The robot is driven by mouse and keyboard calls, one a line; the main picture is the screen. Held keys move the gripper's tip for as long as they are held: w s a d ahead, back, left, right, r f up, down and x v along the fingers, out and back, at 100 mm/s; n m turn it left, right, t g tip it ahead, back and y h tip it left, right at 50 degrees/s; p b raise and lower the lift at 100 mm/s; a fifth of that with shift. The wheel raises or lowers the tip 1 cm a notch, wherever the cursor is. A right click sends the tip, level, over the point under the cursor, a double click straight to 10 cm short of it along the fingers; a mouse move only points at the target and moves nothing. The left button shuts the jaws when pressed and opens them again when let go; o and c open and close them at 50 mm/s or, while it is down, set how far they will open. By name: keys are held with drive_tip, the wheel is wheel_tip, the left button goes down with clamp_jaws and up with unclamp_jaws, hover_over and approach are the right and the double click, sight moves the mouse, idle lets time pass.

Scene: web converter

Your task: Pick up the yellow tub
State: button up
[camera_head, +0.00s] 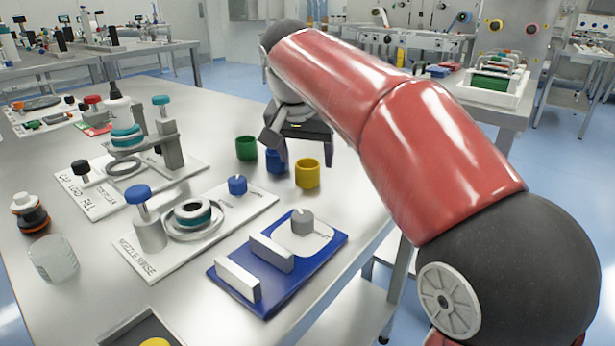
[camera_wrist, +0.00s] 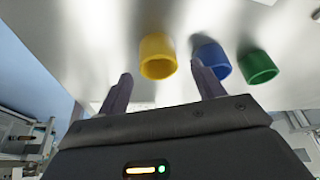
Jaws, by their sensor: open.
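The yellow tub (camera_head: 308,174) stands upright on the metal table in the head view, to the right of the blue tub (camera_head: 277,161) and the green tub (camera_head: 246,148). My gripper (camera_head: 277,148) is above the table near the tubs, and its finger partly covers the blue tub. In the wrist view my gripper (camera_wrist: 163,90) is open and empty. The yellow tub (camera_wrist: 157,57) appears beyond and between its two fingertips, with no contact visible. The blue tub (camera_wrist: 211,60) is by the right finger, and the green tub (camera_wrist: 257,67) is further right.
A blue board (camera_head: 325,243) with grey blocks and a knob lies in front of the tubs. White boards (camera_head: 128,262) with fixtures lie to the left. A clear container (camera_head: 53,260) stands at the table's left. The table's right edge is close to the yellow tub.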

sight(307, 166)
drive_tip(key=x, duration=0.3)
drive_tip(key=shift+s+f, duration=0.1)
drive_tip(key=shift+f, duration=0.2)
drive_tip(key=c, duration=1)
drive_tip(key=shift+c, duration=0.2)
